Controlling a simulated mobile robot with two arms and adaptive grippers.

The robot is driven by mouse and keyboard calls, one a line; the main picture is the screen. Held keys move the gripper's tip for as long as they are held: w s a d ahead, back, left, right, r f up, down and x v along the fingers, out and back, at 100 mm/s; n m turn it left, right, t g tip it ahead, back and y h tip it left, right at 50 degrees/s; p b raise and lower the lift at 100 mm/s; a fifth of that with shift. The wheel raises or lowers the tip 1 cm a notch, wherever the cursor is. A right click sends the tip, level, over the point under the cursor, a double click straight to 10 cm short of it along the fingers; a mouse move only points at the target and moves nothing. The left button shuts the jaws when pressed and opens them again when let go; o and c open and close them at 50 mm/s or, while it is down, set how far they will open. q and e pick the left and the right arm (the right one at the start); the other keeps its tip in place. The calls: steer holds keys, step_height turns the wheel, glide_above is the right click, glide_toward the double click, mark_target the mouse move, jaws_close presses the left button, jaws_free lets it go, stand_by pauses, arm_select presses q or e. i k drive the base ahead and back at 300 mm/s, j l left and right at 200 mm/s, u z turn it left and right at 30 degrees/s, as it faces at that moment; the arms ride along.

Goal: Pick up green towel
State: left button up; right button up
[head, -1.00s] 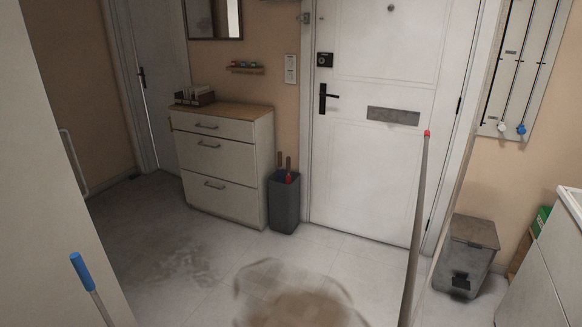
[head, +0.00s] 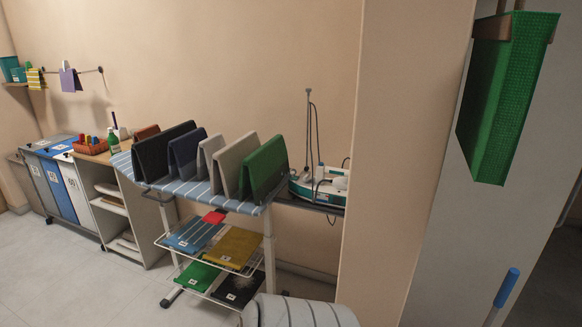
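Three green cloths show in the head view. A green towel (head: 266,168) stands folded like a tent at the right end of a row on the striped ironing board (head: 200,190). A large bright green cloth (head: 508,95) hangs from a brown holder at the upper right, close to me. A flat green folded cloth (head: 197,276) lies on the low shelf under the board. I cannot tell from the picture which one the task names. Neither of my grippers is in view.
Dark, blue, pale and grey folded towels (head: 232,160) stand beside the green one. A wall edge (head: 405,150) divides the board from the hanging cloth. A striped rounded thing (head: 300,312) is at the bottom. Floor (head: 60,280) at the lower left is clear.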

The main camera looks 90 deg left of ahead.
mark_target(262, 172)
steer(key=u, duration=2.95)
steer(key=i+j, duration=0.15)
steer(key=j, duration=0.15)
steer(key=i+j+z, duration=0.1)
steer(key=i+j, duration=0.25)
steer(key=j, duration=0.3)
steer(key=i+j+z, duration=0.1)
steer(key=j, duration=0.2)
steer(key=i, duration=0.05)
